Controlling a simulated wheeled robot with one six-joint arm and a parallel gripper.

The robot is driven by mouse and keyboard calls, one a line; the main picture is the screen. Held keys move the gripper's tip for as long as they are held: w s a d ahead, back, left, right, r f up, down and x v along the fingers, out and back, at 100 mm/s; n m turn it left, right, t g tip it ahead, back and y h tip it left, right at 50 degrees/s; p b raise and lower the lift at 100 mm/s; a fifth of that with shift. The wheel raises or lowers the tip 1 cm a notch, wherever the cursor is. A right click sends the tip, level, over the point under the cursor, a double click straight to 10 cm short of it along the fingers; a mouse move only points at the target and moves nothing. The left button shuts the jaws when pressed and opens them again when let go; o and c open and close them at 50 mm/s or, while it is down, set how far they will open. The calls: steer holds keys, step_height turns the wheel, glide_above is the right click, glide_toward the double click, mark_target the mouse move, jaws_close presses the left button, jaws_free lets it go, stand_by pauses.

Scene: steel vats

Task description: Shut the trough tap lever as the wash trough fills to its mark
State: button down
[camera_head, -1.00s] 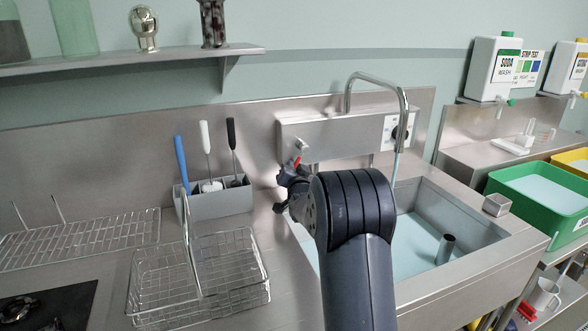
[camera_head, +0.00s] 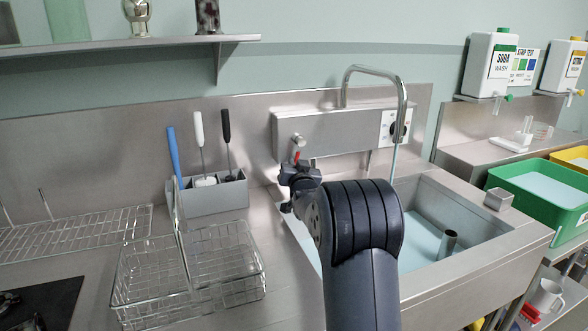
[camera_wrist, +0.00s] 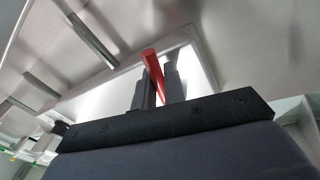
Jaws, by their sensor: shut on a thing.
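The wash trough (camera_head: 505,240) is a steel sink at the right, with pale blue water in it and an upright pipe (camera_head: 447,244) standing in the water. A thin stream falls from the curved spout (camera_head: 402,95). The trough tap lever (camera_head: 297,156) is red and hangs below a small steel tap at the left of the wall box. My gripper (camera_head: 299,172) is at the lever. In the wrist view, the dark fingers (camera_wrist: 157,85) are shut on the red lever (camera_wrist: 150,62). The fill mark cannot be made out, and my arm hides part of the trough.
A wire basket (camera_head: 190,270) and a grey holder (camera_head: 212,198) with several tools stand left of the arm. A wire rack (camera_head: 75,240) lies farther left. A small steel block (camera_head: 498,199) sits on the trough's right rim, near a green tub (camera_head: 545,190).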

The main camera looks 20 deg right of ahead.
steer(key=c, duration=1.5)
jaws_free()
steer(key=shift+c, duration=0.2)
steer(key=b+v, duration=0.1)
steer(key=v, duration=0.9)
steer(key=shift+s, duration=0.45)
steer(key=shift+a, duration=0.1)
steer(key=shift+g, duration=0.3)
steer(key=w+r+p, duration=0.1)
steer(key=r, duration=0.1)
steer(key=w+r+p, duration=0.1)
steer(key=r, duration=0.2)
steer(key=w+r+p, duration=0.1)
steer(key=r, duration=0.1)
steer(key=shift+d+r+p, duration=0.35)
steer(key=shift+p, duration=0.05)
step_height(320, 180, down, 8)
steer(key=x, duration=0.7)
steer(key=shift+w+a, duration=0.1)
steer(key=shift+w, duration=0.3)
